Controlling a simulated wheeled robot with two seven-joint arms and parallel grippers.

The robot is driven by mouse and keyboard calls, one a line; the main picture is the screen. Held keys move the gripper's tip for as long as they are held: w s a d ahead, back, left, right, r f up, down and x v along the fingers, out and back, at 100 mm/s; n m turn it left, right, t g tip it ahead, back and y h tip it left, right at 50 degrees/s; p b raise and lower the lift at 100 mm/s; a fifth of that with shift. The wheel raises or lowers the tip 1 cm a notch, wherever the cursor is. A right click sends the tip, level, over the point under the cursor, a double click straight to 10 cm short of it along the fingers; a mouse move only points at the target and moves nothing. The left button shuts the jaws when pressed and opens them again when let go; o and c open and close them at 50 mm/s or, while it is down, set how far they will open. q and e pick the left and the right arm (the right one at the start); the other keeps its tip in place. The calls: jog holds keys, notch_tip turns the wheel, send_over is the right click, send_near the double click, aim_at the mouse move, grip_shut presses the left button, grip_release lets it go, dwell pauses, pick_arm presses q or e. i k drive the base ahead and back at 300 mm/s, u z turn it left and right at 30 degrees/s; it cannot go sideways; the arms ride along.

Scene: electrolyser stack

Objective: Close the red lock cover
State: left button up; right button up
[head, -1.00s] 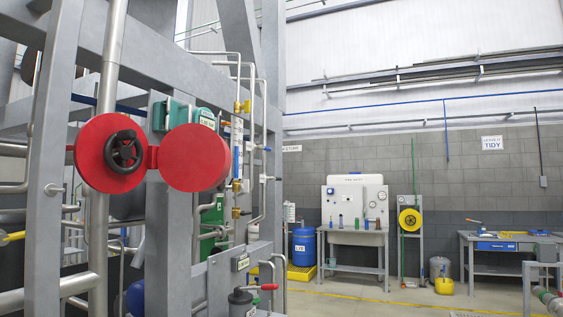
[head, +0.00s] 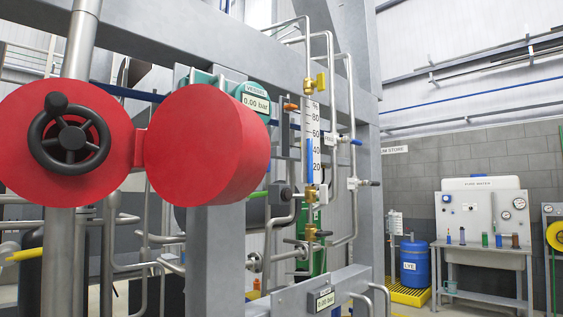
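The red lock cover (head: 207,146) is a round red shell at the left of the head view. It stands swung open to the right of its red round base (head: 22,145), joined to it by a red hinge (head: 140,148). A black handwheel (head: 72,142) with a knob sits uncovered in front of the base. The base sits at a vertical grey pipe. Neither of my grippers shows in the head view.
Grey steel beams and posts (head: 215,245) frame the lock. Behind are pipes, a level gauge (head: 313,145) and small valves. A blue lye drum (head: 414,264) and a sink bench (head: 484,256) stand farther right by the wall.

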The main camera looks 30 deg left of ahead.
aim_at(203, 146)
jog(key=i, duration=2.15)
jog(key=u, duration=4.05)
